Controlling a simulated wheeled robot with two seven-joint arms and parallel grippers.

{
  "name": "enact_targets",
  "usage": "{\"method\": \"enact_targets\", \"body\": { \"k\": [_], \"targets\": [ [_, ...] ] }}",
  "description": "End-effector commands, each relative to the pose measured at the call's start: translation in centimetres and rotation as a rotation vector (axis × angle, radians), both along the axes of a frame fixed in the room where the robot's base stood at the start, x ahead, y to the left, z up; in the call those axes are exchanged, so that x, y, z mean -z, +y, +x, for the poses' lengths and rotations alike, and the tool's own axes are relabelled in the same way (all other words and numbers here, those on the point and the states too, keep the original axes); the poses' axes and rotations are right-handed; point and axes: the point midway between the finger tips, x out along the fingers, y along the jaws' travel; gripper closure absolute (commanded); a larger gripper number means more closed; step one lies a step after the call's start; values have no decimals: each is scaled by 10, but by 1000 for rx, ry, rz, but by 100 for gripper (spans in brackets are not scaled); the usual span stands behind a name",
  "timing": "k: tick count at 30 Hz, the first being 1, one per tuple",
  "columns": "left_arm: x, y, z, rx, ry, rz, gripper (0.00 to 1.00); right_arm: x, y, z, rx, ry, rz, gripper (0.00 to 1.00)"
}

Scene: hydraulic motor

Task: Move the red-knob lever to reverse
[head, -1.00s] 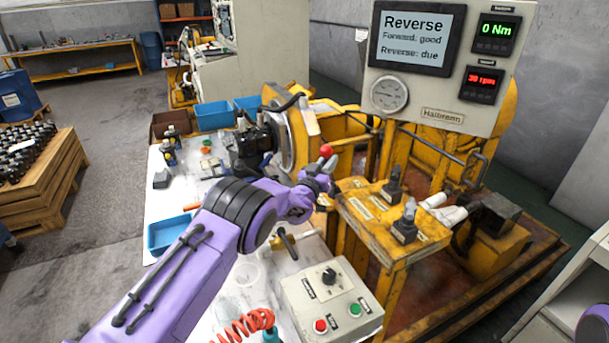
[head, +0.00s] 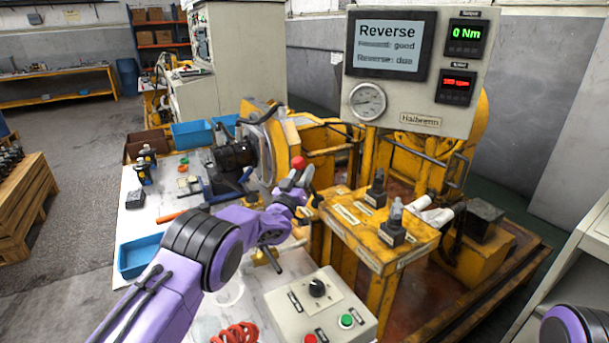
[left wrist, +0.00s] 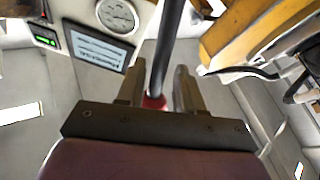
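The red-knob lever shows its red ball knob (head: 298,162) in the head view, left of the yellow lever table. My left gripper (head: 297,181) is at the knob, its fingers on either side; my arm hides most of the shaft. In the left wrist view, the dark lever shaft (left wrist: 165,50) runs between my two fingers (left wrist: 158,85). A bit of red knob (left wrist: 154,102) shows deep between them, near the palm. A gap shows beside the shaft, so the fingers look open around the lever. The display (head: 391,45) reads "Reverse", with a "Reverse: due" line. My right gripper is not in view.
The yellow table (head: 360,235) with two dark-based levers stands just right of my left gripper. A control box (head: 318,308) with a dial and red and green buttons lies in front. Blue bins (head: 190,134) and tools crowd the bench. The instrument panel (head: 395,103) stands behind.

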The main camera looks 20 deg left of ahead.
Motion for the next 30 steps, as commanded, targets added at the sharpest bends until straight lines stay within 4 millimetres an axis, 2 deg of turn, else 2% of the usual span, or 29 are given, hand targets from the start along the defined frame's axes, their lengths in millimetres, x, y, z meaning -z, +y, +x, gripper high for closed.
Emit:
{"method": "enact_targets", "body": {
  "k": [4,7,15,20,24,30],
  "targets": [
    [1,-1,-3,2,-1,1,64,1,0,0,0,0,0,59],
    [7,1,-13,1,2,1,64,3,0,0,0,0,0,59],
    [29,9,-67,2,3,2,64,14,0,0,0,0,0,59],
    [37,13,-91,1,2,0,64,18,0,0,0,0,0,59],
    [38,14,-97,0,-1,0,64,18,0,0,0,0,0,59],
    [38,14,-97,0,0,-1,64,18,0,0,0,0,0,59]
  ]
}}
